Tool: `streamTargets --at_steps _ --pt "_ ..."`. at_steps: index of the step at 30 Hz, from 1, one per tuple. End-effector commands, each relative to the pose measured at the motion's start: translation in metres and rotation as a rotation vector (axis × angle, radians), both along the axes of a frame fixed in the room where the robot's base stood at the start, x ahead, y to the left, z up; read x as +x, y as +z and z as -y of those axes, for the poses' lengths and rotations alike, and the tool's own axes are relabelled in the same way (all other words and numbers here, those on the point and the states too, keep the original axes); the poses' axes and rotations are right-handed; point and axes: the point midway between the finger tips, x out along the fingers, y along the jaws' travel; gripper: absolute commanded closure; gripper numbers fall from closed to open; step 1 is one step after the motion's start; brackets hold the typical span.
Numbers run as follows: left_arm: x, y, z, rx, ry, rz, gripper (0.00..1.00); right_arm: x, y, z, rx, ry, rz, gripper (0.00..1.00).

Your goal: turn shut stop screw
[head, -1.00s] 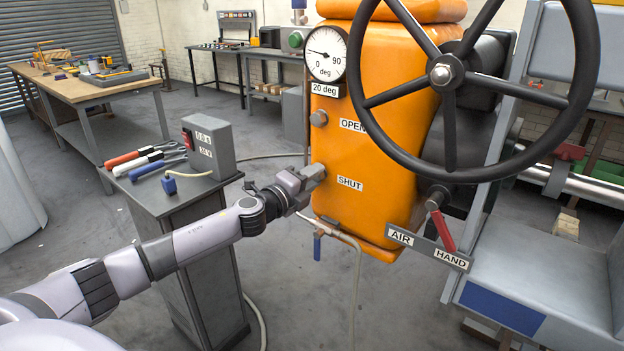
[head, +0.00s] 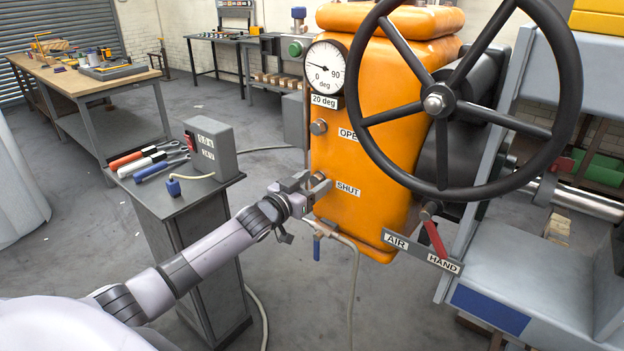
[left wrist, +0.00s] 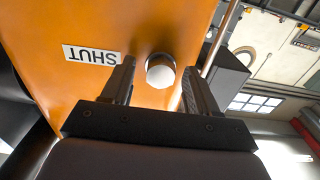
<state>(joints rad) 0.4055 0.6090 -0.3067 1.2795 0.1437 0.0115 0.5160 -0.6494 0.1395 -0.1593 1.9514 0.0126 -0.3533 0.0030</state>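The shut stop screw (left wrist: 160,70) is a round pale-ended stud on the orange housing (head: 365,215), beside the SHUT label (head: 348,188). In the head view my left gripper (head: 312,187) is at this screw and mostly hides it. In the left wrist view the left gripper (left wrist: 157,72) is open, its two fingers apart on either side of the screw head, with a gap on each side. The open stop screw (head: 319,127) sits higher, by the OPEN label (head: 350,135). My right gripper is out of view.
A large black handwheel (head: 436,104) stands in front of the housing at right. A red lever (head: 436,240) is at the AIR/HAND plate. A blue-handled valve and hose (head: 317,248) hang below the gripper. A pedestal (head: 200,195) with tools and a grey box stands left.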

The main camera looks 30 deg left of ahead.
Motion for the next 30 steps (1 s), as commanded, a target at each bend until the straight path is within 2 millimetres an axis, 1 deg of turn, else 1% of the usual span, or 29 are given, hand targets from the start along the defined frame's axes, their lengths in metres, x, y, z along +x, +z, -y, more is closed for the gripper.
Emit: streamTargets --at_steps 8,22,30 --pt "-0.002 0.0 0.0 0.005 0.0 -0.002 0.41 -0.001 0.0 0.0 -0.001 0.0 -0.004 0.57" --pt "-0.019 0.0 -0.002 0.008 0.001 -0.001 0.41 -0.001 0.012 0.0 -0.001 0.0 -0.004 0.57" --pt "-0.02 -0.001 -0.002 0.008 0.0 -0.001 0.41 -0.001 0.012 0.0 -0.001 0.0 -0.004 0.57"
